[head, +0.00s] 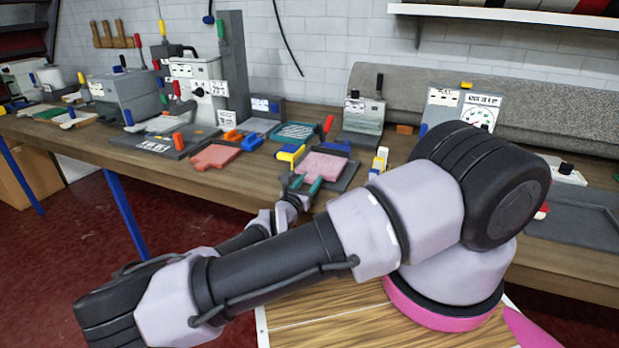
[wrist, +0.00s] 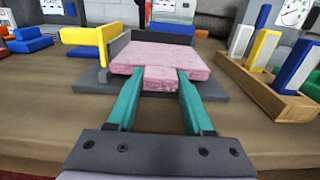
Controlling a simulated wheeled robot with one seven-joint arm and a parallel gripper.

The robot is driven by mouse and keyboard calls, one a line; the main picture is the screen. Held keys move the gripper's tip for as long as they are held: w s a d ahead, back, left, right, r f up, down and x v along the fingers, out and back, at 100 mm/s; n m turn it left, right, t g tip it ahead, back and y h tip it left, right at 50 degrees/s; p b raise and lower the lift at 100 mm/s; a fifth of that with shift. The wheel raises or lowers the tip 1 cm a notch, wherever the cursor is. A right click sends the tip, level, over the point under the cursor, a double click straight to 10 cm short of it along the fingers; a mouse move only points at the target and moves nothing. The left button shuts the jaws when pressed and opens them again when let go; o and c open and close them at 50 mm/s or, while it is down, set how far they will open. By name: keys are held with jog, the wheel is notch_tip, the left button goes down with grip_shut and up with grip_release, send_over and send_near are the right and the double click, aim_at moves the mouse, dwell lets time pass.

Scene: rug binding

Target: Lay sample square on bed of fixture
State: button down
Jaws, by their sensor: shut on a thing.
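The pink sample square (wrist: 160,58) has a short tab that sits between the teal fingers of my gripper (wrist: 161,80). My gripper is shut on this tab. The square is level, over the dark grey fixture bed (wrist: 88,82); I cannot tell whether it touches the bed. The fixture has a yellow stop (wrist: 88,36) at its left and a dark grey wall with a blue block at the back. In the head view the pink square (head: 322,166) and my gripper (head: 306,183) show beyond my arm, near the bench's front edge.
A wooden rack (wrist: 262,90) with blue, white and yellow blocks stands close on the right. A red piece (head: 215,156) lies left of the fixture on the wooden bench (head: 135,155). Machines with levers stand behind. Bare bench lies in front of the fixture.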

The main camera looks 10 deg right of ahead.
jog(key=shift+f, duration=0.5)
dwell(0.4)
jog(key=shift+c, duration=1.1)
grip_release()
